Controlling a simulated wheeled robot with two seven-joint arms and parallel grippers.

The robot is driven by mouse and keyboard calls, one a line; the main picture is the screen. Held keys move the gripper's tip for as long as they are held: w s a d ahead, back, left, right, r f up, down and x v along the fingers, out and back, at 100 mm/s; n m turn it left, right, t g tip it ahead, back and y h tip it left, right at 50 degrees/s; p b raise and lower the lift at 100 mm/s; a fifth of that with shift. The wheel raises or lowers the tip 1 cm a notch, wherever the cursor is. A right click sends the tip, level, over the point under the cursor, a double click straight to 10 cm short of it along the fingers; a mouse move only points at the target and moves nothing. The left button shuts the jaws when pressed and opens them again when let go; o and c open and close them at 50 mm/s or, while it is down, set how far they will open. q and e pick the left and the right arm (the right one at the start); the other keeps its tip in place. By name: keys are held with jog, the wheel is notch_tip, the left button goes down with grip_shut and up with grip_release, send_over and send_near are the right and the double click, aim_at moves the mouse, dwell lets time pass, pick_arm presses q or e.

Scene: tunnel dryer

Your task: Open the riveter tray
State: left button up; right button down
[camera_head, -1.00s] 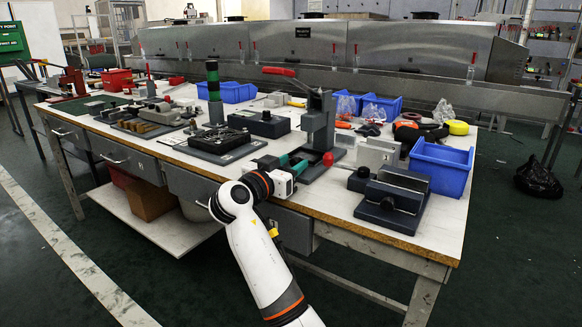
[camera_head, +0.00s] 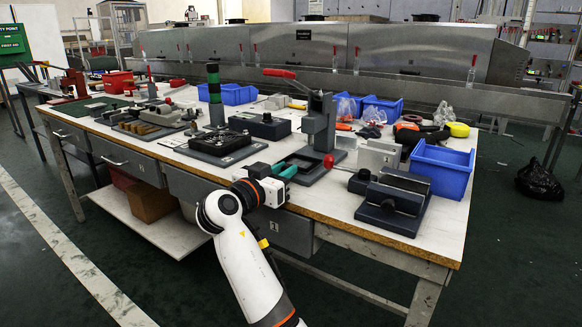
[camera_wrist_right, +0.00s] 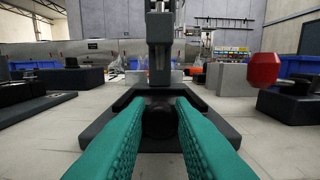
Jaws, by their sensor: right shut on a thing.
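The riveter (camera_head: 319,125) is a grey upright press with a red lever (camera_head: 279,73) and a red knob (camera_head: 328,160), standing near the table's front edge. Its dark base frame (camera_head: 312,173) reaches toward me. My right gripper (camera_head: 288,171) is at the front of this base. In the right wrist view, its teal fingers (camera_wrist_right: 160,115) are shut on a dark round knob (camera_wrist_right: 158,124) at the front middle of the riveter, taken as the tray's handle. The fingers hide part of it, and the tray's outline is hard to make out. My left gripper is out of view.
A dark block fixture (camera_head: 394,200) and a blue bin (camera_head: 441,168) stand to the right. A dark plate fixture (camera_head: 221,145) lies to the left. Drawers (camera_head: 289,229) sit below the table's front edge. The floor in front is free.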

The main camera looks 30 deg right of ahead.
jog(key=v, duration=0.3)
jog(key=shift+s+a, duration=0.1)
jog(key=shift+a, duration=0.15)
jog(key=c, duration=1.3)
grip_release()
